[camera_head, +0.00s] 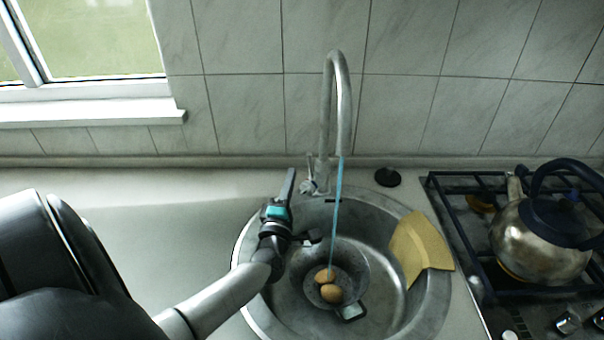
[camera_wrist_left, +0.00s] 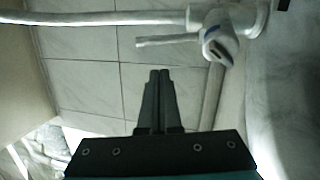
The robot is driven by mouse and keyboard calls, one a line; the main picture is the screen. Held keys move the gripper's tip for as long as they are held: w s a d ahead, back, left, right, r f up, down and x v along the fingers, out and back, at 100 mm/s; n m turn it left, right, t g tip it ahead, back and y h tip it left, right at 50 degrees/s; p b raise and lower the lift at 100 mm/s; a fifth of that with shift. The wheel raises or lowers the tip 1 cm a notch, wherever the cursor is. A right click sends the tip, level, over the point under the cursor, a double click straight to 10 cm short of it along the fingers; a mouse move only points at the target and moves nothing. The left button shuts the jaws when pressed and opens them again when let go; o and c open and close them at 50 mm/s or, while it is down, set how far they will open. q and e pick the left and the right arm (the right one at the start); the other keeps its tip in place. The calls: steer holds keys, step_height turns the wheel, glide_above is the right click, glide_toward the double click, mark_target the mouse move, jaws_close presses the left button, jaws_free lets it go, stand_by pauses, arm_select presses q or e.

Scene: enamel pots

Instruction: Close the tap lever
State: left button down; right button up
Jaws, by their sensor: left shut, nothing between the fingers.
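The tap (camera_head: 325,120) is a tall arched metal spout behind the round sink, with a blue stream of water (camera_head: 336,215) falling from it. Its lever (camera_head: 309,184) is at the left of the tap base. In the left wrist view the lever (camera_wrist_left: 168,41) is a thin bar pointing left from the tap body (camera_wrist_left: 222,35). My left gripper (camera_head: 291,172) is shut and empty, just left of the lever in the head view. In the wrist view its fingertips (camera_wrist_left: 160,73) are apart from the lever in the picture. My right gripper is not in view.
A pot (camera_head: 356,270) with brown eggs (camera_head: 330,292) stands in the sink (camera_head: 258,318) under the stream. A yellow cloth (camera_head: 418,249) hangs over the sink's right rim. A kettle (camera_head: 535,245) stands on the stove at right. The counter (camera_head: 170,225) left of the sink is clear.

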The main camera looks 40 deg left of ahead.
mark_target(311, 167)
arm_select(q)
steer(key=shift+w+d+r, duration=0.15)
steer(key=shift+w+d, duration=0.15)
steer(key=shift+w, duration=0.45)
steer(key=shift+w+d+r, duration=0.1)
steer(key=shift+w+d, duration=0.15)
steer(key=shift+w, duration=0.5)
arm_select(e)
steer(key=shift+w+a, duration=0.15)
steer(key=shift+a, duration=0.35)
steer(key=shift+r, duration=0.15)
arm_select(q)
steer(key=r+p, duration=0.1)
steer(key=p, duration=0.3)
steer(key=shift+w+m+g, duration=0.3)
steer(key=shift+w+g, duration=0.1)
steer(key=shift+w+r+h+p, duration=0.1)
steer(key=shift+w+h+p, duration=0.05)
steer(key=shift+h+p, duration=0.2)
steer(key=shift+w, duration=0.35)
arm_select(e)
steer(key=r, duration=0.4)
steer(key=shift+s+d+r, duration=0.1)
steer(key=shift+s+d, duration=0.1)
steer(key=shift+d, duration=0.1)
